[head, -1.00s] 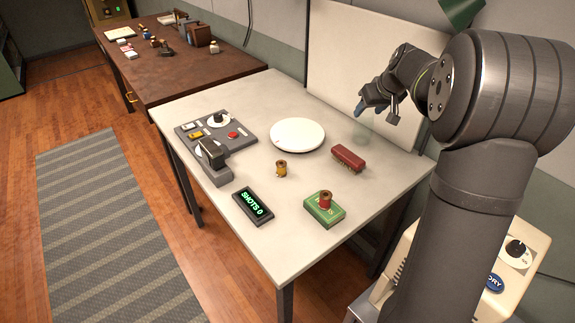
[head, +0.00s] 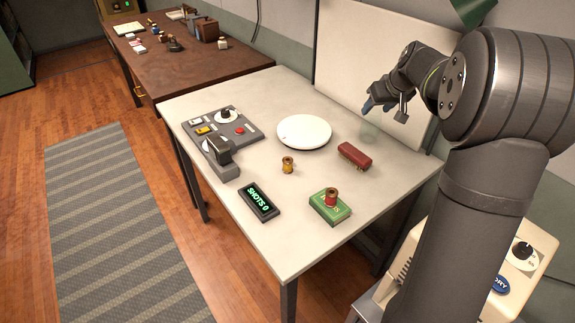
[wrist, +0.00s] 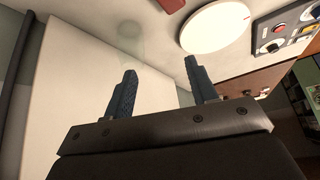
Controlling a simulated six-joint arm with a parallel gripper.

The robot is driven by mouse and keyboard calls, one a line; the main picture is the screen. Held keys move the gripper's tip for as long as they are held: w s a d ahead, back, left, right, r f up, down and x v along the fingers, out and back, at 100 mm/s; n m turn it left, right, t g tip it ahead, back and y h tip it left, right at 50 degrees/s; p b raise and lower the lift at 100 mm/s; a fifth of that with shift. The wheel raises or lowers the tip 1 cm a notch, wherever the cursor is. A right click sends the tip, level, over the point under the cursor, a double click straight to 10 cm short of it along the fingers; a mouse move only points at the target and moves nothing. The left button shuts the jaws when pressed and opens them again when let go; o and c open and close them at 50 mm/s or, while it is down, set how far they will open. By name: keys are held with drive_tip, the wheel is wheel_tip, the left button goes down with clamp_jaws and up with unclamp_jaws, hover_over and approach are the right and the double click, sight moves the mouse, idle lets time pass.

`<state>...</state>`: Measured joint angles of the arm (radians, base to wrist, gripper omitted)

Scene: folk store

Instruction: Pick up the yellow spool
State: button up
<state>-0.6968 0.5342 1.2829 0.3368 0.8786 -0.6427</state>
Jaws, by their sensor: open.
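The yellow spool (head: 288,165) stands upright on the white table (head: 262,248), in front of the round white plate. It has brown ends and is small. A second spool, red with brown ends (head: 331,197), stands on a green box (head: 329,208) nearer the table's front right. My gripper (head: 378,106) is raised above the back right of the table, well apart from both spools. In the wrist view my gripper (wrist: 162,88) has its two blue fingers spread with nothing between them. Neither spool shows in the wrist view.
A round white plate (head: 304,131) lies mid-table, with a dark red block (head: 354,155) to its right. A grey control panel (head: 240,149) with a red button stands at left. A display reading "SHOTS 0" (head: 259,201) lies in front. A faint translucent round shape (head: 370,131) shows beneath my gripper.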

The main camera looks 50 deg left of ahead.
drive_tip(key=shift+o, duration=0.5)
drive_tip(key=s+a+f+n+g+h, duration=0.1)
drive_tip(key=s+a+n+h, duration=0.3)
drive_tip(key=s+a, duration=0.55)
drive_tip(key=s+a+f+n+g+h, duration=0.15)
drive_tip(key=s+a+n, duration=0.4)
drive_tip(key=s, duration=0.65)
drive_tip(key=shift+m, duration=0.25)
drive_tip(key=f, duration=1.1)
drive_tip(key=shift+a+f, duration=0.1)
drive_tip(key=shift+a, duration=0.1)
drive_tip(key=f, duration=0.1)
drive_tip(key=d+f, duration=0.1)
drive_tip(key=f, duration=0.2)
drive_tip(key=shift+w+d+f, duration=0.1)
drive_tip(key=shift+d+f, duration=0.15)
drive_tip(key=shift+d, duration=0.1)
drive_tip(key=shift+f, duration=0.5)
drive_tip(key=c, duration=1)
drive_tip(key=shift+r, duration=0.1)
drive_tip(key=shift+c, duration=0.2)
